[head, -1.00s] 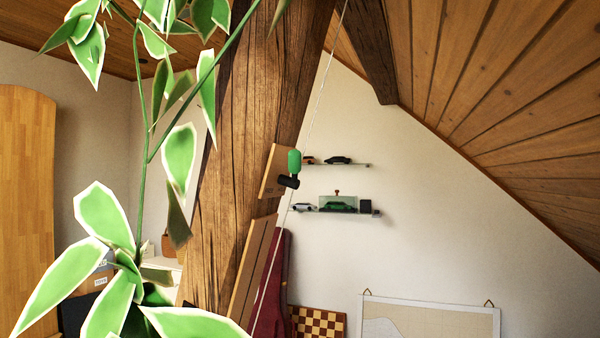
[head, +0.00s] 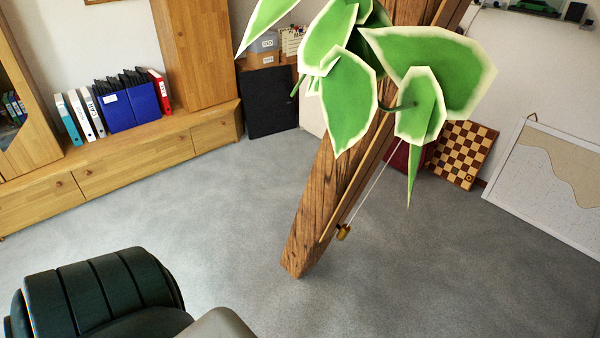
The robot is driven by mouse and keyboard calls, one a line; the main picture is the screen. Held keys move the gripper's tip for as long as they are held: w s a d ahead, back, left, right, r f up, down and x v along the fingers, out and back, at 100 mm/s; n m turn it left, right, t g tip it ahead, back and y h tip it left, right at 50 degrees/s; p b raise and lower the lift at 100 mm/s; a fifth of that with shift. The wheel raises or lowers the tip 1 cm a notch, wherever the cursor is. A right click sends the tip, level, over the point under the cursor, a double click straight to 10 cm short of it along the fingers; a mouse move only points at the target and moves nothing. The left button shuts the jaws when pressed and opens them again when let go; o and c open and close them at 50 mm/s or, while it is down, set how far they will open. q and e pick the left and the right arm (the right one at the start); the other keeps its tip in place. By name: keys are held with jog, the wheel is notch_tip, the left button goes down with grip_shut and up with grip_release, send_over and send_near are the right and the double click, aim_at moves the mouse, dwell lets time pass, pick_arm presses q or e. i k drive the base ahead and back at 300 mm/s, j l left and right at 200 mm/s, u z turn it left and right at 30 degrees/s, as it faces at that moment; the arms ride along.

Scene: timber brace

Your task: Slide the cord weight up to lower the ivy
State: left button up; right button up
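The ivy (head: 345,100) hangs at the top centre with large green leaves edged in cream. It covers part of the sloping timber brace (head: 318,210). A thin white cord (head: 374,180) runs down from behind the leaves, along a wooden strip on the brace's right side. It ends at a small brass fitting (head: 343,232) near the brace's foot. The green cord weight does not show now; the leaves hide the upper cord, or the weight lies above the picture. Neither of my grippers is in view.
A dark padded chair-like piece (head: 95,295) fills the bottom left. A wooden cabinet (head: 130,165) with binders stands at the left. A chessboard (head: 463,153) and a framed board (head: 550,180) lean at the right. Grey carpet (head: 440,270) is clear around the brace's foot.

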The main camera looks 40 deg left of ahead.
aim_at(343, 231)
jog(key=u, duration=1.05)
jog(key=z, duration=0.25)
jog(key=i+l+z, duration=0.2)
jog(key=z, duration=0.25)
jog(key=i+z, duration=0.45)
jog(key=i, duration=2)
jog(key=i+u, duration=0.15)
jog(key=i, duration=0.45)
jog(key=i+l+u, duration=0.1)
jog(key=i, duration=0.45)
jog(key=i+l+u, duration=0.15)
jog(key=i, duration=0.4)
jog(key=i+u, duration=0.1)
jog(key=u, duration=4.2)
jog(key=j+u, duration=0.3)
